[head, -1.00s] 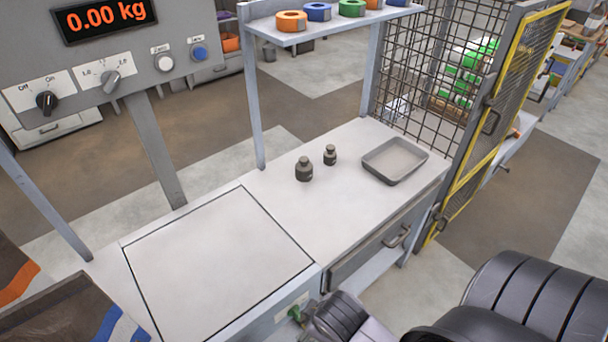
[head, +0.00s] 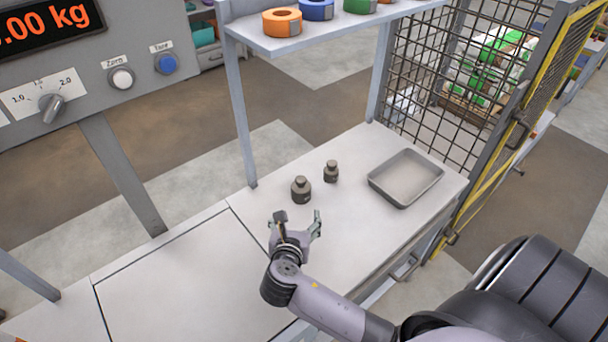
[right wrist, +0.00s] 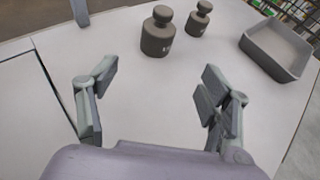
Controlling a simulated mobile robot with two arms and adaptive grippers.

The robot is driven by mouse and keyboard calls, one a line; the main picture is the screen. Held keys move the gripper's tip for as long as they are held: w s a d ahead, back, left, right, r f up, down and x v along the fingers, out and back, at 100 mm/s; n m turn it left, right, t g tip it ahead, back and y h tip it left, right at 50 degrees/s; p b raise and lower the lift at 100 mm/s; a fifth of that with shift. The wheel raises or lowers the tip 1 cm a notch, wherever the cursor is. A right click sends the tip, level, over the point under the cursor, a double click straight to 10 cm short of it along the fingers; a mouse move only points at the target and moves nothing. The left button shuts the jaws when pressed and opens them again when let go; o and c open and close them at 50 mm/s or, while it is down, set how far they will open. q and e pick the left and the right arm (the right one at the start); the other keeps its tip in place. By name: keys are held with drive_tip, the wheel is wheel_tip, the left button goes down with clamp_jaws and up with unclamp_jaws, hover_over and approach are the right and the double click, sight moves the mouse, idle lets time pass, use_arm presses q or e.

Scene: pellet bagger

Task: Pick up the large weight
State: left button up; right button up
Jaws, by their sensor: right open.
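The large weight (head: 301,190) is a dark grey knobbed cylinder standing upright on the white bench top. It also shows in the right wrist view (right wrist: 158,33), ahead of the fingers and a little left of the middle. A smaller weight (head: 331,172) of the same shape stands behind it to the right, apart from it, and shows in the wrist view (right wrist: 199,19) too. My right gripper (head: 297,218) is open and empty in front of the large weight, not touching it. In the wrist view its fingers (right wrist: 157,85) are spread wide. My left gripper is in neither current view.
A shallow grey tray (head: 405,178) sits right of the weights. A scale plate (head: 180,290) is set into the bench at left. Posts hold a shelf (head: 330,28) with tape rolls above. A wire mesh guard (head: 440,80) stands at the back right. Bench around the weights is clear.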

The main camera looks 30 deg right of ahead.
sight(301, 189)
drive_tip(key=shift+w+d, duration=0.35)
drive_tip(key=shift+w, duration=0.05)
drive_tip(key=x, duration=0.5)
drive_tip(key=shift+w, duration=0.2)
drive_tip(key=x, duration=0.3)
drive_tip(key=shift+w+d, duration=0.35)
drive_tip(key=shift+w, duration=0.05)
drive_tip(key=shift+w+d, duration=0.2)
drive_tip(key=shift+w, duration=0.05)
drive_tip(key=x, duration=0.4)
drive_tip(key=shift+w+r+b, duration=0.1)
drive_tip(key=shift+r+b, duration=0.2)
drive_tip(key=shift+b, duration=0.05)
drive_tip(key=shift+w+d+f, duration=0.15)
drive_tip(key=shift+w+d, duration=0.05)
drive_tip(key=shift+w, duration=0.1)
drive_tip(key=c, duration=1.7)
use_arm(q)
drive_tip(key=s+a, duration=0.1)
drive_tip(key=s+a+f, duration=0.1)
drive_tip(key=shift+s, duration=0.3)
use_arm(e)
drive_tip(key=shift+w, duration=0.1)
clamp_jaws()
